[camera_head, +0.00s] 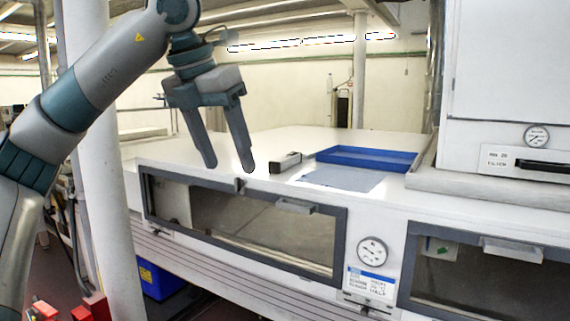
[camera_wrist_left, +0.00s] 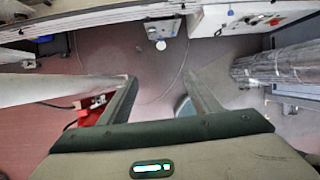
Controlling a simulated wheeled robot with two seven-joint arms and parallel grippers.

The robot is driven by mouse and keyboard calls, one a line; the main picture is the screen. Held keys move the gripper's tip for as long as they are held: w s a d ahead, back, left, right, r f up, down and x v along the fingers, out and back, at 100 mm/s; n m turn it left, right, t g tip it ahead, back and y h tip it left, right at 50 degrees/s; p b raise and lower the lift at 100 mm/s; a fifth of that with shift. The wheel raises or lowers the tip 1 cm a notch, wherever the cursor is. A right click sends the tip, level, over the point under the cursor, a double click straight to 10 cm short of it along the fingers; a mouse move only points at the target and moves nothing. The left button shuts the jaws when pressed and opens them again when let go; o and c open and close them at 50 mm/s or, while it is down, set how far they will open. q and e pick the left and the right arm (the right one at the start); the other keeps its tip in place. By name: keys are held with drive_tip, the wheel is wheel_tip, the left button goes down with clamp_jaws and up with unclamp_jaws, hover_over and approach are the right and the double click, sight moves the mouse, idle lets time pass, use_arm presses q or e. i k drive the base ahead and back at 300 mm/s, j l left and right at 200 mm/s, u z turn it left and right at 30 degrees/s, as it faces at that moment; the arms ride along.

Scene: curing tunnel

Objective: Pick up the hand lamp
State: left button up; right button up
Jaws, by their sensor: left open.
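A small, elongated grey thing with a dark end (camera_head: 286,162) lies on the white top of the tunnel housing; it looks like the hand lamp, but it is too small to be sure. My left gripper (camera_head: 229,168) is open and empty, fingers pointing down, to the left of that thing and apart from it. In the left wrist view the open fingers (camera_wrist_left: 159,79) have only the reddish floor and distant equipment behind them, and the lamp does not show there. My right gripper is not in view.
A blue tray (camera_head: 362,164) and a grey-blue mat (camera_head: 345,179) lie right of the grey thing. A white cabinet with a gauge (camera_head: 537,136) stands at the right. A white post (camera_head: 103,170) rises at the left. The white top (camera_head: 290,139) behind is clear.

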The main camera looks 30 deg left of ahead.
sight(279, 165)
drive_tip(key=i+j, duration=0.25)
drive_tip(key=i, duration=0.25)
drive_tip(key=i+j, duration=0.2)
drive_tip(key=i, duration=0.25)
drive_tip(key=i+j, duration=0.25)
drive_tip(key=i, duration=0.25)
drive_tip(key=i+j, duration=0.25)
drive_tip(key=i, duration=0.2)
